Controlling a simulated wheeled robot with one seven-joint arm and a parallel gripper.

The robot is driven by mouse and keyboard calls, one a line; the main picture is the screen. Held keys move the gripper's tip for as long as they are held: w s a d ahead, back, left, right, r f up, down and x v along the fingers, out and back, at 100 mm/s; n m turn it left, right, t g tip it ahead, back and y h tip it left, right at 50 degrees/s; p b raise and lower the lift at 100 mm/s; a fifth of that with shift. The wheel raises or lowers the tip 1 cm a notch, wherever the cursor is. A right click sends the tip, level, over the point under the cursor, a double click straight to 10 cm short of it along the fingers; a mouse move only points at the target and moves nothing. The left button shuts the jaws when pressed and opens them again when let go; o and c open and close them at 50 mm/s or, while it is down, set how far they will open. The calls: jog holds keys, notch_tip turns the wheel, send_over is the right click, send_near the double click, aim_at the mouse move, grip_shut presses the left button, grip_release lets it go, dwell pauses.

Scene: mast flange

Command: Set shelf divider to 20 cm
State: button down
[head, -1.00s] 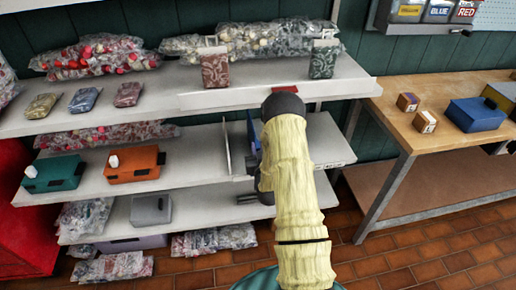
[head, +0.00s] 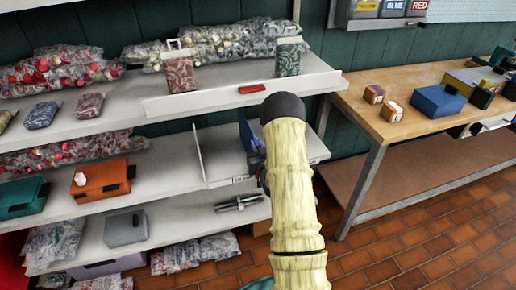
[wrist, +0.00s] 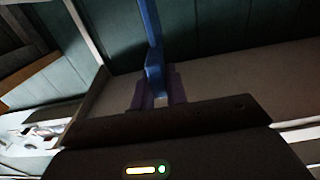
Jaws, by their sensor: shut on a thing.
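A blue shelf divider (head: 246,131) stands on the middle shelf, partly hidden behind my arm. It also shows as a blue upright bar in the wrist view (wrist: 151,40). My gripper (wrist: 157,92) is shut on the divider's near end, with a finger on each side of it. In the head view my arm mostly hides the gripper. A thin white upright panel (head: 199,152) stands on the same shelf, left of the blue divider with a clear gap. A small label strip shows on the shelf's front edge (head: 242,180), too small to read.
The upper shelf (head: 210,98) overhangs the divider and holds patterned boxes and bags. An orange box (head: 101,179) sits left on the middle shelf. A grey box (head: 125,228) is on the shelf below. A workbench (head: 350,96) stands to the right, above open brick floor.

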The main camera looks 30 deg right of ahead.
jog(key=shift+d, duration=0.1)
jog(key=c, duration=1.4)
grip_release()
jog(key=shift+s, duration=0.1)
jog(key=v, duration=1.7)
jog(key=shift+p, duration=0.35)
jog(key=shift+s, duration=0.1)
